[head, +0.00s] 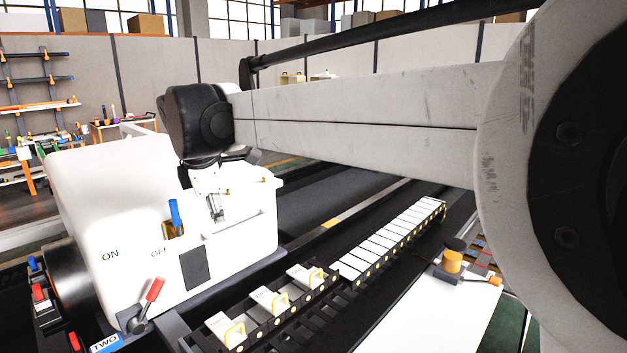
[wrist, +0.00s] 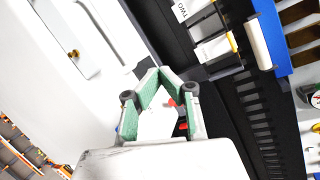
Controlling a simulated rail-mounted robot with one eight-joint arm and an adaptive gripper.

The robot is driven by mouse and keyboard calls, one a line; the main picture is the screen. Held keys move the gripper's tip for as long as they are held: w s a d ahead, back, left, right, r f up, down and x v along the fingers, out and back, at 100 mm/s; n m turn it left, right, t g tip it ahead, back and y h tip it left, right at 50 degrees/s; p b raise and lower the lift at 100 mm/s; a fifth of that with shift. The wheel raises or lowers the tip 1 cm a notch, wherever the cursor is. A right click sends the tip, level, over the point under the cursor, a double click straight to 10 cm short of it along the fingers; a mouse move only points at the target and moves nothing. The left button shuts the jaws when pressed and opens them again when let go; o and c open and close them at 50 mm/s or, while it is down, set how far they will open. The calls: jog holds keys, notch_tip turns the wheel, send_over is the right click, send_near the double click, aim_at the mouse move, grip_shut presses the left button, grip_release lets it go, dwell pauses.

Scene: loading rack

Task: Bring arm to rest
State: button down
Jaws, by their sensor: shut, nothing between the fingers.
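My arm reaches across the head view from the right, and its gripper (head: 215,208) hangs in front of the white machine housing (head: 120,200). In the wrist view the green-padded fingers of my gripper (wrist: 158,74) meet at their tips, with nothing between them. The head view does not show whether the gripper touches the housing.
The housing carries a blue lever (head: 174,213) near ON and OFF labels and a red-handled lever (head: 150,296). A black rack (head: 262,337) holds white blocks with yellow handles. A row of white blocks (head: 390,238) runs behind it. A white surface (head: 425,310) lies right.

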jog(key=s+d+f+m, duration=0.1)
jog(key=s+d+m, duration=0.15)
jog(key=d, duration=0.55)
jog(key=s+d+m+t+b, duration=0.15)
jog(key=d+m, duration=0.25)
jog(key=d, duration=0.5)
jog(key=s+d+f+m, duration=0.1)
jog(key=s+d+m, duration=0.25)
jog(key=d, duration=0.45)
jog(key=s+d+f+m+t+b, duration=0.1)
jog(key=s+d+f+m, duration=1.1)
jog(key=s+d, duration=0.3)
jog(key=s+f, duration=0.1)
jog(key=s, duration=0.2)
jog(key=shift+d+f+m, duration=0.3)
jog(key=shift+f, duration=0.1)
